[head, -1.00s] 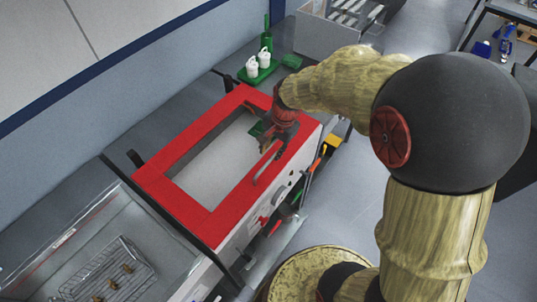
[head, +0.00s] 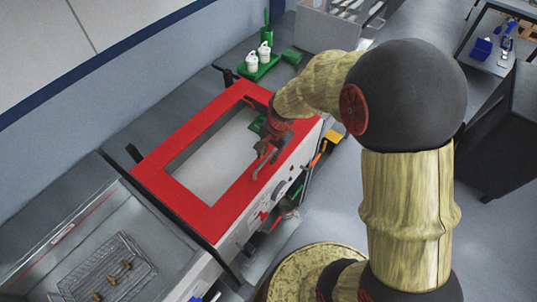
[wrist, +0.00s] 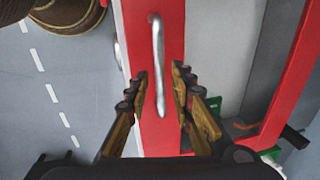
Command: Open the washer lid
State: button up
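The washer lid is a red frame around a clear window (head: 185,197), lying shut and flat on the white washer body (head: 240,232). In the wrist view the red lid (wrist: 160,132) runs down the middle. Its silver bar handle (wrist: 158,55) shows there and, partly covered by the gripper, in the head view (head: 262,166). My gripper (wrist: 161,78) is open, with one finger on each side of the handle and visible gaps between. In the head view my gripper (head: 266,152) is over the lid's front edge. Whether the fingers reach the handle's depth is hard to tell.
A metal sink-like basin with a wire basket (head: 105,268) of small brass parts stands left of the washer. A green tray with white bottles (head: 260,62) is behind it. Tools hang along the washer's front.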

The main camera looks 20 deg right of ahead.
grip_shut()
dwell(0.6)
